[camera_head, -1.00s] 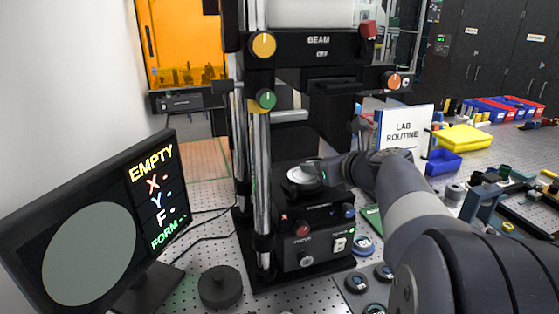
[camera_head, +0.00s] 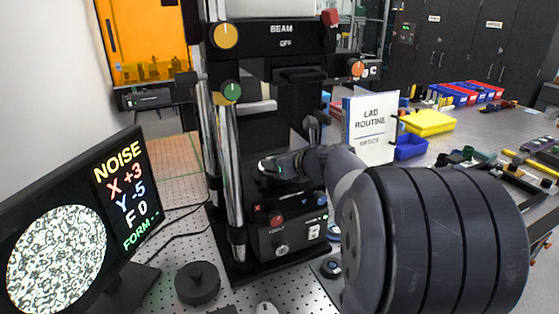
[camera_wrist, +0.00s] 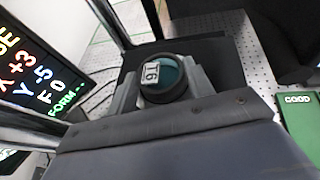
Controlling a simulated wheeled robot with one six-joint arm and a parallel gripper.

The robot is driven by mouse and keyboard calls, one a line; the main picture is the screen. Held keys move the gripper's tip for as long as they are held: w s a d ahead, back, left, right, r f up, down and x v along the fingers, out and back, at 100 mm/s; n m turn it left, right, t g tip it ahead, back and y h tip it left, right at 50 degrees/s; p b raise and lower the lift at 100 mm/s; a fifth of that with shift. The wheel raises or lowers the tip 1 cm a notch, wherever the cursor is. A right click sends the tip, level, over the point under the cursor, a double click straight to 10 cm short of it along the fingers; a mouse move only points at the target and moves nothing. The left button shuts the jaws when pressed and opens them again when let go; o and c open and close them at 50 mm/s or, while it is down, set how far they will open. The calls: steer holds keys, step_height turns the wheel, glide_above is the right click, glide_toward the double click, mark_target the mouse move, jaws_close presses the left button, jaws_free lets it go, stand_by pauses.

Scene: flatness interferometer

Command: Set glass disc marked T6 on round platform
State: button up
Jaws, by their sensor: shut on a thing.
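The glass disc marked T6 (camera_wrist: 172,84) has a dark rim and teal glass, with a white label that reads T6. It sits between the two fingers of my gripper (camera_wrist: 162,82) in the wrist view, and the gripper is shut on it. In the head view my gripper (camera_head: 264,166) is at the black interferometer (camera_head: 285,236), over its stage area. The round platform is hidden there by my gripper and arm. I cannot tell whether the disc touches the platform. The monitor (camera_head: 122,200) reads NOISE, X +3, Y -5, F 0, beside a speckled circle.
Chrome columns (camera_head: 228,165) stand close left of my gripper. A black round weight (camera_head: 197,283) lies on the perforated table. A LAB ROUTINE sign (camera_head: 370,128) and blue bin (camera_head: 410,147) stand to the right. A green GOOD area (camera_wrist: 300,125) shows in the wrist view.

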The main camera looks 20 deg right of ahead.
steer(key=o, duration=1)
steer(key=shift+f, duration=0.1)
steer(key=shift+s+r, duration=0.1)
steer(key=shift+r, duration=0.2)
steer(key=v, duration=1.1)
steer(key=shift+s+d+r, duration=0.1)
steer(key=shift+s, duration=0.25)
steer(key=shift+w, duration=0.1)
steer(key=x, duration=1.2)
steer(key=shift+f, duration=0.2)
steer(key=shift+r+p, duration=0.4)
steer(key=shift+r, duration=0.6)
